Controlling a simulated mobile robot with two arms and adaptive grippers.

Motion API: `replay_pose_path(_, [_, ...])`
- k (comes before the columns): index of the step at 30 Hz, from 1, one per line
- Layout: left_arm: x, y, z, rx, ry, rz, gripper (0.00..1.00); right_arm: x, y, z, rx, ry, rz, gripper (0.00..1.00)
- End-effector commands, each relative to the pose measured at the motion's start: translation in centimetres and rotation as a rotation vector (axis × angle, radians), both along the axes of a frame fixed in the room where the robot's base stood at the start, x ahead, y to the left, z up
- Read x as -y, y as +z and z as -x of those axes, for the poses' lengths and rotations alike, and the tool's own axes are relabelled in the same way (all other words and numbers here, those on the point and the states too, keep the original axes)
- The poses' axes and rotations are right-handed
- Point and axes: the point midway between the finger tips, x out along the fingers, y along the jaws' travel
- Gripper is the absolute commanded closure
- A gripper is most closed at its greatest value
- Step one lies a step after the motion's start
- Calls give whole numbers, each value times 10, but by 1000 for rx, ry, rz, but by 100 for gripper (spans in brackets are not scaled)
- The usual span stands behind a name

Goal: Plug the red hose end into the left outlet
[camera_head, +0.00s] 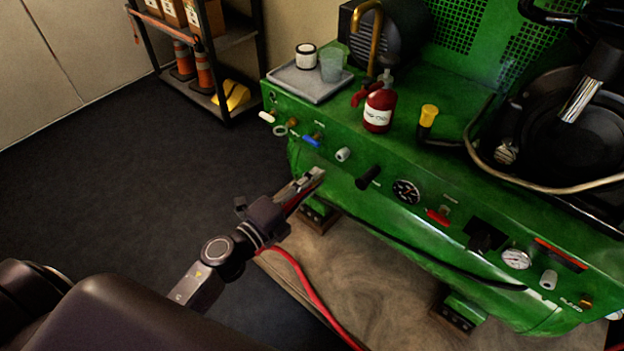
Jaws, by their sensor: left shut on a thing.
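My left gripper (312,178) reaches in from the lower left and is shut on the red hose end (291,207). A little red shows along the fingers; most of the end is hidden by them. The red hose (312,290) hangs down behind my wrist and runs off the bottom edge. The green compressor (400,180) has a front panel with several fittings. At its left are a brass fitting (292,122), a blue lever (312,140) and a pale grey fitting (343,154). I cannot tell which is the left outlet. The gripper appears below and apart from these fittings.
A black knob (368,177), a gauge (405,192) and a red lever (438,217) sit further right on the panel. A grey tray (310,88) and a red bottle (379,107) stand on top. The dark floor (130,190) at left is clear.

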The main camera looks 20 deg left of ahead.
Motion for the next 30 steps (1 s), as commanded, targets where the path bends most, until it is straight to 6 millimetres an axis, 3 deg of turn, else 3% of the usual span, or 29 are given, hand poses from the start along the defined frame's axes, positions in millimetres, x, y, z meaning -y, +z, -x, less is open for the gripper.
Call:
replay_pose_path(14, [1, 1, -3, 1, -1, 1, 100, 4, -4, 8, -15, 1, 7, 100])
replay_pose_path(30, [16, 1, -45, 1, -1, 1, 100, 4, -16, 11, -14, 2, 5, 100])
